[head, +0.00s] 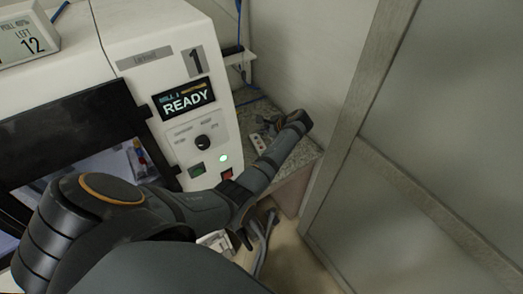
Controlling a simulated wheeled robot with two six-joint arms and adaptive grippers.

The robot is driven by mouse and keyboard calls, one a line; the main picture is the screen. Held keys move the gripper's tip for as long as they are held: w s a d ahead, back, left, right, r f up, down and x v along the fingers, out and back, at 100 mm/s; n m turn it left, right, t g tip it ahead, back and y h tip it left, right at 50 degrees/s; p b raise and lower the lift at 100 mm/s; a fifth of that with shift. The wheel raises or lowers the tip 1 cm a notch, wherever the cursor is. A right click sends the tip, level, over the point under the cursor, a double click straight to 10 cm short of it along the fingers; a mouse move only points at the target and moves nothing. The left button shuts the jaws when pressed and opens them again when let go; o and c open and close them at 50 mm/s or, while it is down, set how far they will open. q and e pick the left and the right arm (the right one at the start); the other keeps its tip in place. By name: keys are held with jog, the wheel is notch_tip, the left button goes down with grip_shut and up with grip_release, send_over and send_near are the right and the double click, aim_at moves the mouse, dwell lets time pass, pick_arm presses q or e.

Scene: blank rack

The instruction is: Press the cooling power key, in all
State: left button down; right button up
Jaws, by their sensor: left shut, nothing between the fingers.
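The machine (150,30) stands upright at the left, marked with a 1, and its display (185,97) reads READY. On its front panel are a black knob (204,143), a lit green lamp (223,158), a dark green key (197,169) and a red key (227,173). My left arm crosses low in front of the machine and partly hides the red key's lower part. I cannot read which key is for cooling power. My left gripper (268,124) is small and hard to make out beside the wrist, right of the machine. It is shut and apart from the front keys. My right gripper is not in view.
A speckled counter (297,160) lies right of the machine, with a pale socket-like strip (258,144) on it. Grey cables (262,240) hang below the counter. A framed panel (440,130) closes the right side. A dark-framed window (80,125) fills the machine's left front.

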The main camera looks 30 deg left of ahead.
pick_arm(q)
jog(key=b, duration=0.5)
send_over(261, 147)
jog(key=f, duration=0.3)
jog(key=d+f, duration=0.1)
jog(key=f, duration=0.1)
jog(key=shift+f, duration=0.8)
jog(key=shift+f, duration=0.1)
jog(key=shift+f, duration=0.3)
jog(key=shift+f, duration=0.35)
dwell(0.7)
jog(key=shift+r+p, duration=0.75)
jog(key=shift+p, duration=0.15)
